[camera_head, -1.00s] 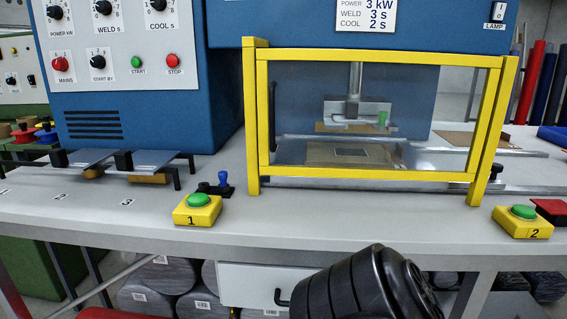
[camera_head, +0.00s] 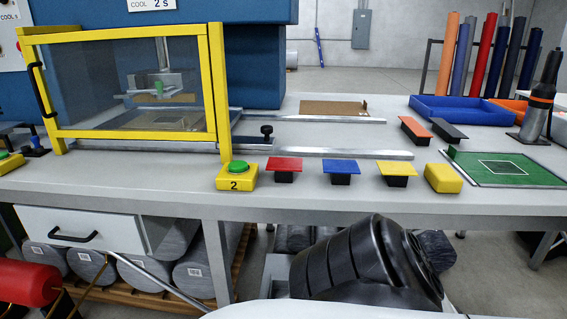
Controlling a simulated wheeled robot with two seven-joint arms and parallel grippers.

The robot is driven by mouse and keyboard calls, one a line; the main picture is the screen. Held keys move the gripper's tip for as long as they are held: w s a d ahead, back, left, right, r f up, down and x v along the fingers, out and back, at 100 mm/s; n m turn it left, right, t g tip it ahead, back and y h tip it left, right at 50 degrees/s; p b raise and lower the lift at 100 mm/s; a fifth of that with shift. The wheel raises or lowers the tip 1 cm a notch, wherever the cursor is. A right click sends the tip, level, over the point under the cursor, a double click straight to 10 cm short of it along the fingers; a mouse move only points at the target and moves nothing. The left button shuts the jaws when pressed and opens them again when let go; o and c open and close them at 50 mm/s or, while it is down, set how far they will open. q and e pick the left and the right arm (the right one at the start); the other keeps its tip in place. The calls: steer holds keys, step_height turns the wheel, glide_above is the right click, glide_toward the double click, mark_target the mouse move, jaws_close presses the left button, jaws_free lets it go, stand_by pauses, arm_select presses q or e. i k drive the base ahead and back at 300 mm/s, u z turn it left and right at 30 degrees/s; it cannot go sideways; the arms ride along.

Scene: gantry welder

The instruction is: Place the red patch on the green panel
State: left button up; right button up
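The red patch (camera_head: 284,163) lies flat on a small black block on the bench, just right of the yellow button box marked 2. The green panel (camera_head: 468,176) lies flat at the right of the bench. A white-outlined dark square is at its middle, and nothing lies on it. A black ribbed arm part of mine shows at the bottom centre, below the bench edge. Neither gripper's fingers are in view.
Blue (camera_head: 341,166) and yellow (camera_head: 396,166) patches on black blocks and a yellow block (camera_head: 443,179) stand between the red patch and the panel. Orange (camera_head: 415,127) and black (camera_head: 447,128) patches sit behind. A yellow-framed guard (camera_head: 130,138) stands left. A blue tray (camera_head: 462,118) is behind the panel.

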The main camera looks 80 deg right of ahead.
mark_target(503, 168)
steer(key=k, duration=0.6)
steer(key=z, duration=0.75)
